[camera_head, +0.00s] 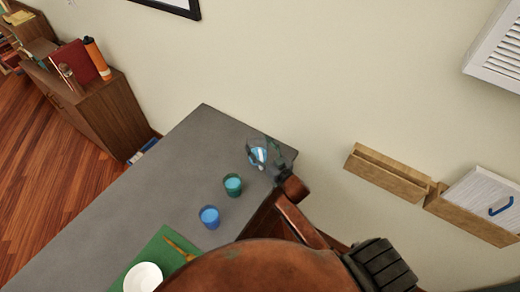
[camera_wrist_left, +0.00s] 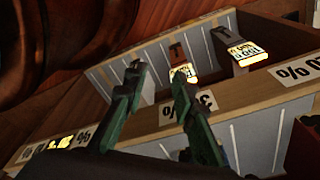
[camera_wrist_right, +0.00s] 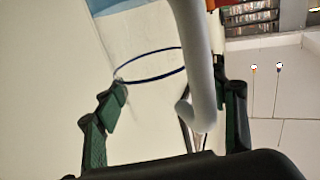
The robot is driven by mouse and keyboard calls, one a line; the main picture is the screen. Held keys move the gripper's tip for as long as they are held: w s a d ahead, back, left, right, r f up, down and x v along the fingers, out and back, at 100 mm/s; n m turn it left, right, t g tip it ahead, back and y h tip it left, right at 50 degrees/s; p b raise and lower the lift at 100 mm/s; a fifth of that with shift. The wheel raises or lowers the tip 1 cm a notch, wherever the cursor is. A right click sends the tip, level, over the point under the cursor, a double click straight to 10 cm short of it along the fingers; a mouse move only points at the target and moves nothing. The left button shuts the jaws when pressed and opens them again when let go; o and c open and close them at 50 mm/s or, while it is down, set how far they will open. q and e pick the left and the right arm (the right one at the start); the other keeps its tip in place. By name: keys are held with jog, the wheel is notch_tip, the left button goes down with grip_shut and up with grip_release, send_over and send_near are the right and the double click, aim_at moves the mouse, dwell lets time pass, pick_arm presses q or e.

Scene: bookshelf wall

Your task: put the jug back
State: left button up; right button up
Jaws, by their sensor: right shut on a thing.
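The jug (camera_head: 257,152) is clear with a pale handle, and it shows near the table's far right corner in the head view. My right gripper (camera_head: 277,163) is at its right side. In the right wrist view the white handle (camera_wrist_right: 203,75) lies between the fingers of my right gripper (camera_wrist_right: 172,105), with the jug's blue rim (camera_wrist_right: 150,66) beyond. The gripper is shut on the jug. I cannot tell whether the jug touches the table. My left gripper (camera_wrist_left: 158,88) is open and empty in the left wrist view; it is out of the head view.
The grey table (camera_head: 165,165) holds a teal cup (camera_head: 233,185), a blue cup (camera_head: 209,217) and a white plate (camera_head: 143,278) on a green mat (camera_head: 155,252). A wooden wall shelf (camera_head: 388,178) is at the right. A compartmented box (camera_wrist_left: 150,118) with labels lies by my left gripper.

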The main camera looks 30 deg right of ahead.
aim_at(254, 143)
jog(key=shift+w+d+f, duration=0.3)
jog(key=shift+w+f, duration=0.1)
notch_tip(254, 143, down, 2)
jog(key=shift+f, duration=0.1)
jog(key=shift+w+f+p, duration=0.1)
jog(key=shift+f+p, duration=0.2)
jog(key=shift+f, duration=0.2)
pick_arm(q)
jog(key=shift+s+r, duration=0.25)
jog(key=shift+s, duration=0.7)
pick_arm(e)
jog(key=shift+f, duration=0.2)
pick_arm(q)
jog(key=shift+w, duration=0.35)
pick_arm(e)
jog(key=o, duration=2.1)
